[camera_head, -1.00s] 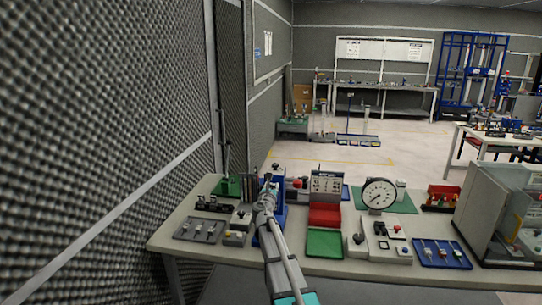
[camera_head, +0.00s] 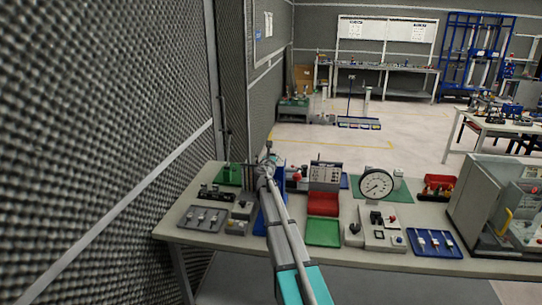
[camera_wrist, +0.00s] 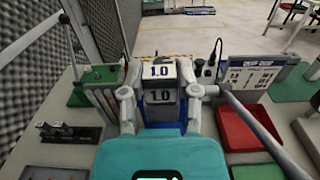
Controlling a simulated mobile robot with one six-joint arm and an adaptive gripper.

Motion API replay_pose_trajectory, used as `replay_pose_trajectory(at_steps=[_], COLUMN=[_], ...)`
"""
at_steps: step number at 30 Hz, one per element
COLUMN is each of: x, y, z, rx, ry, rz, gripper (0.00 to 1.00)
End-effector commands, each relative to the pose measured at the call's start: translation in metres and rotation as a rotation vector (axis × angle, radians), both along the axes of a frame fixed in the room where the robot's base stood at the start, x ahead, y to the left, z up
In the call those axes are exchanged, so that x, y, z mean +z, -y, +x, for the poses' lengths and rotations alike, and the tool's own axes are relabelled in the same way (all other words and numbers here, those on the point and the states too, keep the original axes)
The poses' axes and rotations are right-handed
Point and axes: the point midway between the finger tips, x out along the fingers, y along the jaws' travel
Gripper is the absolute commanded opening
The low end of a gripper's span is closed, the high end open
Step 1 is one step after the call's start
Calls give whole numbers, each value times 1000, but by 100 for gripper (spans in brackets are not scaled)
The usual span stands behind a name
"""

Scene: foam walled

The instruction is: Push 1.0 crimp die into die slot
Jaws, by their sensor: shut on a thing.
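My gripper (camera_wrist: 160,88) is shut on a pale block marked 1.0, the crimp die (camera_wrist: 160,98), with a grey finger on each side. A second 1.0 label (camera_wrist: 158,69) shows just above and behind it; I cannot tell whether it belongs to the slot or to the die. Blue parts of a fixture (camera_wrist: 160,130) show around and below the block. The die slot's opening is hidden by the block and fingers. In the head view my gripper (camera_head: 266,165) is over the blue fixture (camera_head: 262,220) at the bench's left part; the die is too small to make out there.
A red tray (camera_wrist: 245,128) and a labelled panel box (camera_wrist: 248,77) are on the right. A foam wall (camera_head: 100,140) runs along the left.

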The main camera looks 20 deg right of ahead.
Motion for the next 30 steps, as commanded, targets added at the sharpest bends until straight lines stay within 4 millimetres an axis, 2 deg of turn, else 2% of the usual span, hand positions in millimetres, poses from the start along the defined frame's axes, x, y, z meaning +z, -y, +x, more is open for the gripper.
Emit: replay_pose_trajectory(at_steps=[11, 30], x=[-11, -52], y=[0, 1], z=[0, -1], rx=[-6, -7], ry=[1, 1], rz=[1, 1], gripper=[0, 0])
